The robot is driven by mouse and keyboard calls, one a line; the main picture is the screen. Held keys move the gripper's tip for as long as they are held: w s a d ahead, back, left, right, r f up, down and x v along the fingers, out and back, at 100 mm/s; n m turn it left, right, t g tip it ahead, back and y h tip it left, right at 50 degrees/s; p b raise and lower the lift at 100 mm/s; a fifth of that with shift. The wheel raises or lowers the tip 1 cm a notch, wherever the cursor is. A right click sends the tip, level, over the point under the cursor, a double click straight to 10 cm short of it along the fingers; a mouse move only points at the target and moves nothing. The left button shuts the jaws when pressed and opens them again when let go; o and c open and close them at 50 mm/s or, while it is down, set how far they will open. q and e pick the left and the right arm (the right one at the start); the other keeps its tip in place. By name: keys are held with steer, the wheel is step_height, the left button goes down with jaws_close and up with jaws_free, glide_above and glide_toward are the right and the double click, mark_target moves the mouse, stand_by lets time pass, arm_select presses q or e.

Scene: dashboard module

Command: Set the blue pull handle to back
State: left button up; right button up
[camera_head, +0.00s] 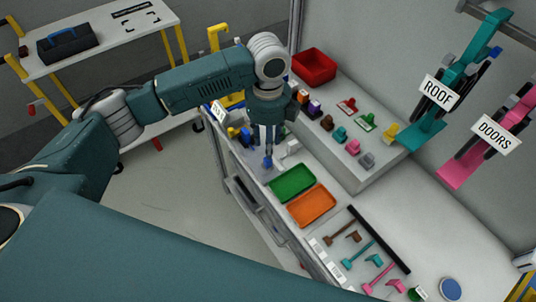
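A small blue part (268,162), apparently the blue pull handle, shows just below the fingers of my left gripper (267,146). The gripper points down over the left end of the workbench, and its fingers cover part of the area around the blue part. Whether they touch it, and how far apart they are, is too small to tell. Another blue part (246,134) stands just left of the gripper, among small yellow and dark parts. My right gripper is not in view.
A green tray (293,183) and an orange tray (311,206) lie just in front of the gripper. A white block (291,148) is close on its right. A red bin (314,67) and several small coloured parts sit on the raised shelf behind.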

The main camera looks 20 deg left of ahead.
arm_select(q)
steer(key=shift+r, duration=2.7)
